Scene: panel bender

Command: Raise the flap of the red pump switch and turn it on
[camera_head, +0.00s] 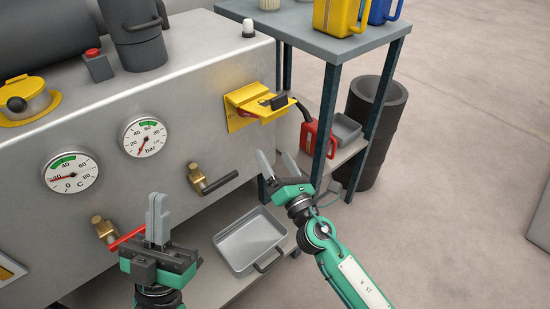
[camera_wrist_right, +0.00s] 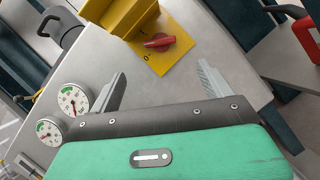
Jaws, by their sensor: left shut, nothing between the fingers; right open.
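The pump switch is a yellow box (camera_head: 244,123) on the machine's front wall. Its yellow flap (camera_head: 276,108) sticks out from the wall, with a dark grip on it, and seems raised. In the right wrist view the red knob (camera_wrist_right: 158,42) lies uncovered on the yellow plate (camera_wrist_right: 174,59), below the yellow flap (camera_wrist_right: 122,14). I cannot tell its setting for sure. My right gripper (camera_head: 277,160) is open and empty, below and in front of the switch, its fingers apart from the knob. My left gripper (camera_head: 158,215) is shut and empty, low at the left.
Two gauges (camera_head: 71,173) (camera_head: 144,136) sit left of the switch. A brass valve with a dark handle (camera_head: 220,183) and one with a red lever (camera_head: 126,239) stick out below. A grey tray (camera_head: 251,240) lies low. A shelf table (camera_head: 310,25) and red can (camera_head: 316,138) stand right.

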